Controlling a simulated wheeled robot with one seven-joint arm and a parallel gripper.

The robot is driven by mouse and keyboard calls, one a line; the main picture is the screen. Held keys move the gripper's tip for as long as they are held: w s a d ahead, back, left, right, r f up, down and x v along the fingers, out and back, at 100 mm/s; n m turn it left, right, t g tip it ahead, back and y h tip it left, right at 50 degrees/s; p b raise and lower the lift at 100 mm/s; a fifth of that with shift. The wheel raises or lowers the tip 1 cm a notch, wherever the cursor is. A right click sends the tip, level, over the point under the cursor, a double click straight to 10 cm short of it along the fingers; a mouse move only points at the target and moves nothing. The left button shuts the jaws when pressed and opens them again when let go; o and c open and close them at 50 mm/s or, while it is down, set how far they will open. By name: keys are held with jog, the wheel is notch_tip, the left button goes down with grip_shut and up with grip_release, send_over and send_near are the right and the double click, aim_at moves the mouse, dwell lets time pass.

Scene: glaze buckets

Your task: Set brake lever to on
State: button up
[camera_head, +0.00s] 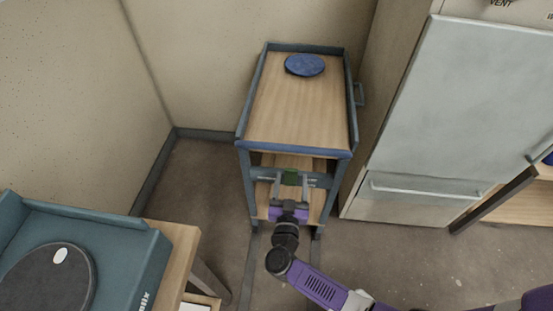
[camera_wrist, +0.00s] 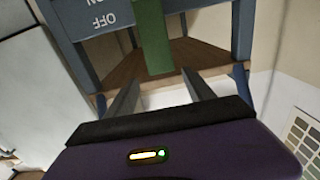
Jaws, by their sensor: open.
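The brake lever is a green bar on the front of a blue-grey cart with wooden shelves. It shows below the top shelf in the head view (camera_head: 291,177) and at the top middle of the wrist view (camera_wrist: 150,35). The cart's front panel (camera_wrist: 75,18) carries an upside-down OFF label in the wrist view, with part of an ON label cut off at the edge. My gripper (camera_head: 291,182) is open and empty in front of the lever, its fingers to either side of the lever's line. I cannot tell whether they touch it, or which setting it is at.
A blue round lid-like disc (camera_head: 305,65) lies on the cart's top shelf (camera_head: 290,110). A large grey cabinet (camera_head: 450,110) stands close on the right. A blue-green unit with a dark disc (camera_head: 45,285) is at lower left. Floor is clear left of the cart.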

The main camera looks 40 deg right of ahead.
jog(key=shift+w+f, duration=0.2)
jog(key=shift+w, duration=0.1)
jog(key=shift+w+d, duration=0.25)
jog(key=shift+d, duration=0.05)
jog(key=b+x, duration=0.1)
jog(key=x, duration=0.5)
jog(key=shift+w+d+b, duration=0.2)
jog(key=shift+d+b, duration=0.1)
jog(key=shift+d, duration=0.05)
grip_shut()
